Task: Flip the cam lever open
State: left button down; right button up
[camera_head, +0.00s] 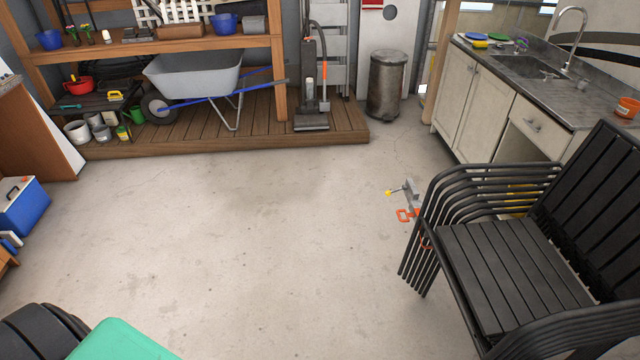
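A small grey metal fitting (411,191) with a yellow-tipped rod (391,191) shows at the left side of a stack of black slatted chairs (500,270). An orange-red loop-shaped part (405,215) sits just below it. One of these may be the cam lever, but they are too small to tell which, or whether a lever is open or shut. An orange-red piece also shows lower down behind the chair arms, partly hidden by them. Neither of my grippers is in view.
Bare concrete floor (240,250) lies open left of the chairs. A sink counter (515,80) stands behind them. A metal bin (387,85), a wooden platform (240,135) and a wheelbarrow (195,77) are at the back. A green object (120,342) and a blue cooler (22,208) are left.

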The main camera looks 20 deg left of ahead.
aim_at(388, 193)
jog(key=j+u, duration=0.15)
jog(key=u, duration=1.6)
jog(key=i+z, duration=0.45)
jog(key=i, duration=0.3)
jog(key=i+j+z, duration=0.2)
jog(key=i+z, duration=0.3)
jog(key=i, duration=1.95)
jog(key=i+l+z, duration=0.1)
jog(key=i+z, duration=0.2)
jog(key=i, duration=0.3)
jog(key=i+z, duration=0.35)
jog(key=i, duration=0.2)
jog(key=i+j+z, duration=0.3)
jog(key=i, duration=0.25)
jog(key=i+l+z, duration=0.15)
jog(key=i+z, duration=0.15)
jog(key=i, duration=0.4)
jog(key=i+z, duration=0.3)
jog(key=i, duration=0.35)
jog(key=i+j+z, duration=0.3)
jog(key=i, duration=0.4)
jog(key=i+z, duration=0.1)
jog(key=z, duration=0.3)
jog(key=i+z, duration=0.1)
jog(key=z, duration=0.7)
jog(key=i+j+z, duration=0.15)
jog(key=z, duration=0.3)
